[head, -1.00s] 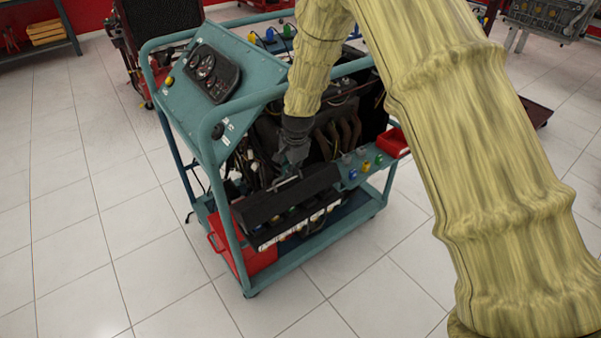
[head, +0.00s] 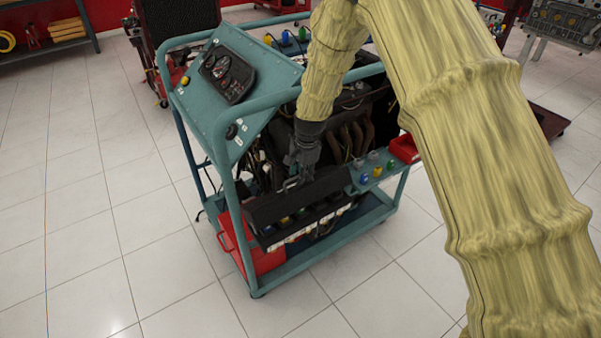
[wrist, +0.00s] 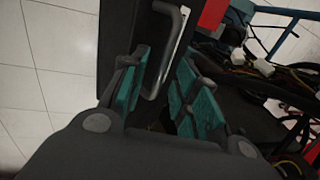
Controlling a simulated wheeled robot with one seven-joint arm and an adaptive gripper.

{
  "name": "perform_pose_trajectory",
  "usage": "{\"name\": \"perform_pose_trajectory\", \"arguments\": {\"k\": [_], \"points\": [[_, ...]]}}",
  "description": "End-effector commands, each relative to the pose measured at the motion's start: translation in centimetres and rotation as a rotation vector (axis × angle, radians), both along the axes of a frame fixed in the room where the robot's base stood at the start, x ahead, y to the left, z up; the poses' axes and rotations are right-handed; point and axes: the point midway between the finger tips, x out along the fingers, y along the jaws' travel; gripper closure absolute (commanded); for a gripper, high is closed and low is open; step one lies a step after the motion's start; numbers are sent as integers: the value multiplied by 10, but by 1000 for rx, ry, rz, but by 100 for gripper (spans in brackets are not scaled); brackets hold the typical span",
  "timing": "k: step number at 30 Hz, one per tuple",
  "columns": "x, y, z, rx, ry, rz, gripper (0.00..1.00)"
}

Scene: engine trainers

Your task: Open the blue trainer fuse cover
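The blue trainer (head: 218,128) is a blue-green tube-framed cart with a gauge panel. Its black fuse cover (head: 318,188) is a long box-like lid at the front; coloured pieces show below its front edge. The cover's bar handle (head: 290,184) lies just under my gripper (head: 298,170). In the wrist view, the grey handle (wrist: 178,45) reaches down between the teal-padded fingers of my gripper (wrist: 162,92). The fingers are apart, with a visible gap on the right side of the handle. Contact on the left finger cannot be told.
A red bin (head: 262,255) sits on the cart's lower shelf, and a small red tray (head: 404,149) at its right side. Wires and hoses crowd the engine beside my gripper. The tiled floor (head: 130,245) in front and to the left is clear.

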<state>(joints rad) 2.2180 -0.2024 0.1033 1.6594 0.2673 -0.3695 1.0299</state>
Motion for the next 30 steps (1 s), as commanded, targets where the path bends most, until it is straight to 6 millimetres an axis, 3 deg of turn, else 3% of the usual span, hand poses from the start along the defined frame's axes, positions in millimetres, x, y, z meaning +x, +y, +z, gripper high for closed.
{"name": "perform_pose_trajectory", "arguments": {"k": [8, 21, 30], "points": [[-1, -2, 18, 1, -3, -1, 70], [-14, -8, 86, 1, -3, 0, 70], [-20, -11, 114, 1, -1, 0, 70]]}}
